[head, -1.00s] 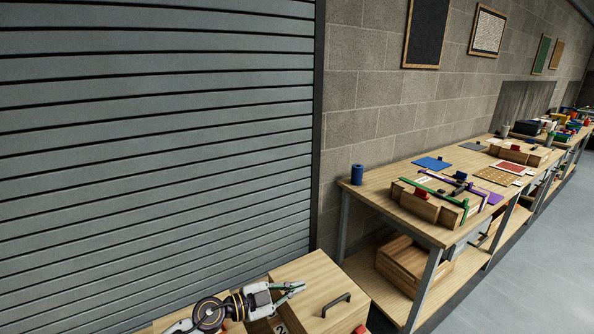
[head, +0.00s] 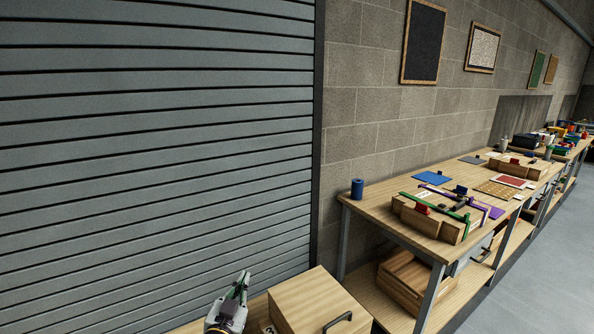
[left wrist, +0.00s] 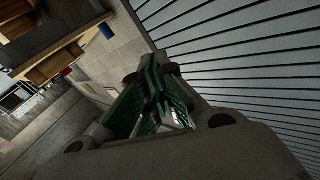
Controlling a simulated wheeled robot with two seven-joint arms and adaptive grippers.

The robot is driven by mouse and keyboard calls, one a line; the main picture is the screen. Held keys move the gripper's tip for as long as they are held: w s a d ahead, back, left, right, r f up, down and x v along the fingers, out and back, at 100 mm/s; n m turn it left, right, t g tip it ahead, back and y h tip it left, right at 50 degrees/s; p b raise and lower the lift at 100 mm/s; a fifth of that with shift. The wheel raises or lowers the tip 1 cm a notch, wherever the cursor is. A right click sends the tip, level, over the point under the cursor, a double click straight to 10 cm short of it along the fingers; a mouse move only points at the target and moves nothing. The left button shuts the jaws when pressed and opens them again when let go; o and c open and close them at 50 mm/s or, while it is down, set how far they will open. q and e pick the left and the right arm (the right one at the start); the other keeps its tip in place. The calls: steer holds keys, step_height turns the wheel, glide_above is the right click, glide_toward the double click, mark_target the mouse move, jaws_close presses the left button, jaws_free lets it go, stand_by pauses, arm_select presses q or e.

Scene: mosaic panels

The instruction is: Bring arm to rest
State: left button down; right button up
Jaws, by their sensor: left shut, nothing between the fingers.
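My left gripper (head: 243,287) is at the bottom of the head view, with its fingers pointing up and the ribbed grey shutter behind it. It is shut and empty. In the left wrist view its green-lined fingers (left wrist: 157,95) are together, with nothing between them. It stands left of a wooden box with a dark handle (head: 312,298) and looks apart from it. The rest of the left arm is below the frame. My right gripper is not in view.
The grey shutter (head: 150,150) fills the left side. A wooden workbench (head: 375,203) along the block wall holds a blue cylinder (head: 357,188), a blue panel (head: 432,178) and wooden blocks with green and purple clamps. Grey floor (head: 545,260) is clear at the right.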

arm_select(q)
steer(key=s+a+f+n+g+y, duration=0.4)
steer(key=s+a+f+g, duration=0.4)
steer(key=f, duration=0.3)
steer(key=s+f+m+g+h, duration=0.1)
steer(key=s+f+g, duration=0.2)
steer(key=s, duration=0.6)
steer(key=s+f+m+g+h, duration=0.1)
steer(key=s+f+g, duration=0.25)
steer(key=s, duration=0.45)
steer(key=s+f+g, duration=0.1)
steer(key=s+f, duration=0.2)
steer(key=f, duration=3.1)
steer(key=s+a+f, duration=0.2)
steer(key=s+f, duration=0.7)
steer(key=s, duration=0.2)
steer(key=s+a+f+g, duration=0.1)
steer(key=s+a+f, duration=0.1)
steer(key=s+f, duration=0.8)
steer(key=shift+s+y, duration=0.3)
steer(key=shift+s, duration=0.35)
steer(key=shift+g, duration=0.25)
